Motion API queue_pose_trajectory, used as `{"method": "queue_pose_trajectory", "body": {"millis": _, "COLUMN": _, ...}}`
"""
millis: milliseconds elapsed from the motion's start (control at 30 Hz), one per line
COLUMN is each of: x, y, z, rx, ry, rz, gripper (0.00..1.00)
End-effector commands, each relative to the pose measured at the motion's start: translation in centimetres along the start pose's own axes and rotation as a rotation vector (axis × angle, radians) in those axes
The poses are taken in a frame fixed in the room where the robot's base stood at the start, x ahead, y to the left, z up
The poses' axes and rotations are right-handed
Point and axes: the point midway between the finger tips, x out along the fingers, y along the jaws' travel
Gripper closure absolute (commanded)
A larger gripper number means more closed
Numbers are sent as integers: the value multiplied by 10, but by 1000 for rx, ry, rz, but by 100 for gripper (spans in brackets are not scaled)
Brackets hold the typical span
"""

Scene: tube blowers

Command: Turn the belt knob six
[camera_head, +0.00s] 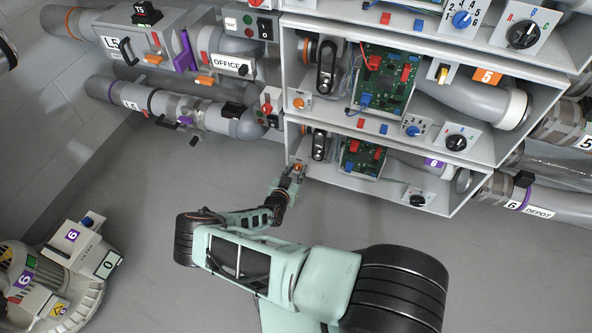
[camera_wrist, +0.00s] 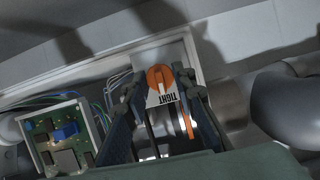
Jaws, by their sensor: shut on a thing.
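The belt knob six is an orange knob (camera_wrist: 160,77) on a pale plate with a "TIGHT" label (camera_wrist: 162,97) in the wrist view. In the head view the knob (camera_head: 298,167) is a small orange spot at the left end of the lower shelf unit, partly hidden by my gripper. My gripper (camera_head: 293,174) reaches up to it from below. In the wrist view its two fingers (camera_wrist: 159,86) stand on either side of the knob and are shut on it. The exact contact is hard to see.
Grey pipes (camera_head: 180,113) run at the left. A blower with purple 6 labels (camera_head: 73,235) stands at lower left. The floor between is clear.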

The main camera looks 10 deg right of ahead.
Motion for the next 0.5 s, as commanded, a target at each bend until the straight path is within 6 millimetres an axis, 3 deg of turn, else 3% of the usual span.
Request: {"method": "queue_pose_trajectory", "body": {"millis": 500, "x": -1, "y": 6, "z": -1, "rx": 357, "ry": -3, "rz": -142, "gripper": 100}}
